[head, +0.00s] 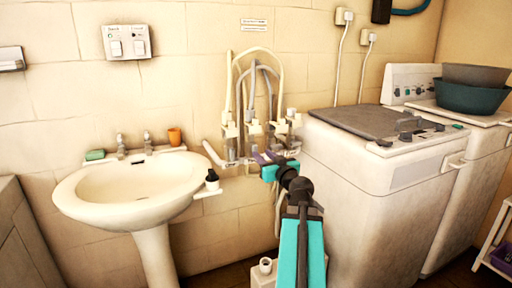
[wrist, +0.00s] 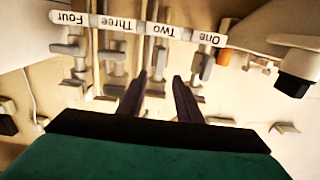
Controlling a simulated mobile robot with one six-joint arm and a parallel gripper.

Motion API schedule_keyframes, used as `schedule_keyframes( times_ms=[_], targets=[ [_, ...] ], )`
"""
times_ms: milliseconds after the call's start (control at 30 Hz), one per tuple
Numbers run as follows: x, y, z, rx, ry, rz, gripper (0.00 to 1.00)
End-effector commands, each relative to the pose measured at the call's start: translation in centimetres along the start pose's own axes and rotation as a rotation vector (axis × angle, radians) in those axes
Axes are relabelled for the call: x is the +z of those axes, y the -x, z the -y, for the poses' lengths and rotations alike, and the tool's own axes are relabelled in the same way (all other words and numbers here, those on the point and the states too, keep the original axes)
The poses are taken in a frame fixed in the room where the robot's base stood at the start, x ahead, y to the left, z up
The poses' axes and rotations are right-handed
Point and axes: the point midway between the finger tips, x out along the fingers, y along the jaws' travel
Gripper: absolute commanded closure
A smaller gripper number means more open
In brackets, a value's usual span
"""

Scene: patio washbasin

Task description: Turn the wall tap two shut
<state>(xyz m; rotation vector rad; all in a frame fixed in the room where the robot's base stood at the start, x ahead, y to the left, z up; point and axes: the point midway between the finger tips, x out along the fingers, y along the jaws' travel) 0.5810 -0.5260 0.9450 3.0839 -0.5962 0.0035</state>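A row of wall taps with labels One to Four runs across the upper wrist view, which is upside down. The tap two label (wrist: 163,30) is between those of One and Three. Tap two (wrist: 158,64) is below its label in the picture, in line with the gap between my fingers. My gripper (wrist: 159,82) is open, with its two dark fingers apart and nothing clearly held. Whether the fingers reach around the tap handle I cannot tell. In the head view my gripper (head: 264,158) is at the tap row and partly hides it.
Tap one (wrist: 203,65) and tap three (wrist: 112,55) stand close on either side. Hoses (head: 254,75) rise from the taps. A washing machine (head: 375,165) is to the right.

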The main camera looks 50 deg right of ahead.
Motion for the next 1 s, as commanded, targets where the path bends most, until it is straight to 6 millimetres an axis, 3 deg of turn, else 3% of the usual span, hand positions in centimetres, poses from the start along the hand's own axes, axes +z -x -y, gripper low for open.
schedule_keyframes(
  times_ms=[333,700,1000],
  targets=[
    [-0.1,-1.0,-0.1,0.004,-0.001,0.004,0.68],
    [0.0,-4.8,-0.2,0.003,0.000,0.002,0.68],
    [0.1,-6.3,-0.1,0.004,0.000,0.002,0.68]
  ],
)
